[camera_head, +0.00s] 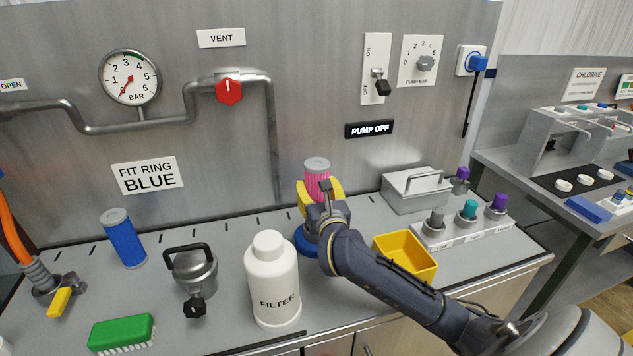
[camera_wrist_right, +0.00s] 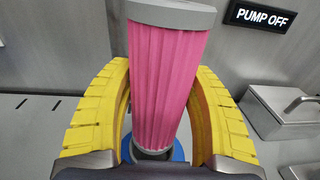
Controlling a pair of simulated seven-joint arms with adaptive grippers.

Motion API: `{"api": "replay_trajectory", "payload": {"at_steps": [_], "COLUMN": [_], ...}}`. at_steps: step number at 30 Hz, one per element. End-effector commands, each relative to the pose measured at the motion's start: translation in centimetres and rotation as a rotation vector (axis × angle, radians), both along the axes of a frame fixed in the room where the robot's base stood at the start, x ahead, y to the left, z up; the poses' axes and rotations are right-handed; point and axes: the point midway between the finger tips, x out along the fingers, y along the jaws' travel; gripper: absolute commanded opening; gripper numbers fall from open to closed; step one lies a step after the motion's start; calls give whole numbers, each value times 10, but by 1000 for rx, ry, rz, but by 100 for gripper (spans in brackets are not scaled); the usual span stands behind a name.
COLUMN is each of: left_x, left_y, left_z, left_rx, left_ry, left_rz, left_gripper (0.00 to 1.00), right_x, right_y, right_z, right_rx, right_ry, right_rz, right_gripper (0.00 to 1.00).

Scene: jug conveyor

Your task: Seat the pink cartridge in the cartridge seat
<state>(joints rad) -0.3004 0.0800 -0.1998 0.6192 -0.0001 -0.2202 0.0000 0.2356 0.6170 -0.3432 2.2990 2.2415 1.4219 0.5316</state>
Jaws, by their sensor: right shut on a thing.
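The pink cartridge (camera_head: 316,179) has grey end caps and pleated sides. My right gripper (camera_head: 320,190) is shut on it, with a yellow finger on each side. In the right wrist view the cartridge (camera_wrist_right: 167,80) stands nearly upright, leaning slightly, between the yellow fingers (camera_wrist_right: 160,115). A blue ring-shaped base (camera_head: 303,240) shows below the gripper, and its blue edge (camera_wrist_right: 178,149) also shows under the cartridge in the wrist view. This looks like the cartridge seat. Whether the cartridge's lower end touches it or is inside it, I cannot tell. My left gripper is not in view.
A white FILTER housing (camera_head: 271,282) stands left of my right arm. A yellow bin (camera_head: 405,256) lies right of it, near a grey lidded box (camera_head: 415,190). A blue cartridge (camera_head: 123,239), a grey lidded pot (camera_head: 193,270) and a green brush (camera_head: 121,332) are at left.

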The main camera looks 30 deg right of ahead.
Motion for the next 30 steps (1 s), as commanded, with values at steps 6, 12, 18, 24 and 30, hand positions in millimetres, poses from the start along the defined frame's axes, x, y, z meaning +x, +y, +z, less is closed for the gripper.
{"api": "replay_trajectory", "payload": {"at_steps": [6,12,18,24,30], "left_x": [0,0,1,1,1], "left_y": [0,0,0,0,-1], "left_z": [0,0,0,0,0], "left_rx": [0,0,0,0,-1], "left_ry": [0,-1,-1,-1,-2], "left_rz": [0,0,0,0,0], "left_gripper": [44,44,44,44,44], "right_x": [0,0,0,0,0], "right_y": [0,0,0,0,0], "right_z": [-12,-18,-19,-19,-19], "right_rx": [0,-1,-1,-1,-1], "right_ry": [-1,-1,-1,-2,-2], "right_rz": [0,1,1,1,1], "right_gripper": [21,21,21,21,21]}}
